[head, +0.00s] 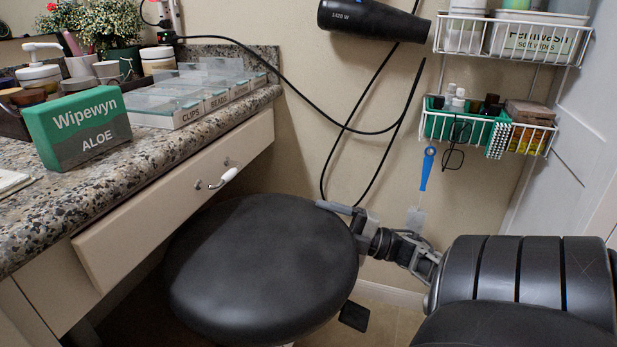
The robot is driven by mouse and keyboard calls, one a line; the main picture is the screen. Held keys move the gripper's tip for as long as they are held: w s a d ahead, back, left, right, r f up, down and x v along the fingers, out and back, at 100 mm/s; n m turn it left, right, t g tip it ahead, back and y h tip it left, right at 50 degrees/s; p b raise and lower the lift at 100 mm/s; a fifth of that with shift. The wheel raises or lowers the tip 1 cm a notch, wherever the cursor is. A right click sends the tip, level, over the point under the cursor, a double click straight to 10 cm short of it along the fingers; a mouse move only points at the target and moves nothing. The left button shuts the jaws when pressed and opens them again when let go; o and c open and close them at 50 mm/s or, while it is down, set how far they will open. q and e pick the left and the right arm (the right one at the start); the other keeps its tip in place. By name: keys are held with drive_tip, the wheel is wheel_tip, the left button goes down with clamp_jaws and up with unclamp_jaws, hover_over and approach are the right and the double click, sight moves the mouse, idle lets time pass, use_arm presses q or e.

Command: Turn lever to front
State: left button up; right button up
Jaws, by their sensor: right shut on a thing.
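A round black stool seat (255,265) stands in front of the drawer. A small black paddle, which looks like the stool's lever (355,316), sticks out below the seat at its right front side. My right gripper (345,219) is at the seat's back right rim, with its arm coming from the right. It is shut on the rim; the lower fingertip is partly hidden by the seat. The lever is apart from the gripper, and its inner end is hidden under the seat. My left gripper is not in view.
A hair dryer (370,20) hangs on the wall with black cords. Wire baskets (490,130) hang at the right. Some floor shows right of the lever.

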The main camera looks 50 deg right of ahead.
drive_tip(key=o, duration=1.4)
drive_tip(key=shift+c, duration=0.2)
drive_tip(key=shift+s+d+f, duration=0.1)
drive_tip(key=shift+s+d, duration=0.1)
drive_tip(key=shift+s, duration=0.15)
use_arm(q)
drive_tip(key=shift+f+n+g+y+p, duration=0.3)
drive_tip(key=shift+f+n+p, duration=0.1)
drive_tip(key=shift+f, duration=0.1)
use_arm(e)
drive_tip(key=v, duration=1.5)
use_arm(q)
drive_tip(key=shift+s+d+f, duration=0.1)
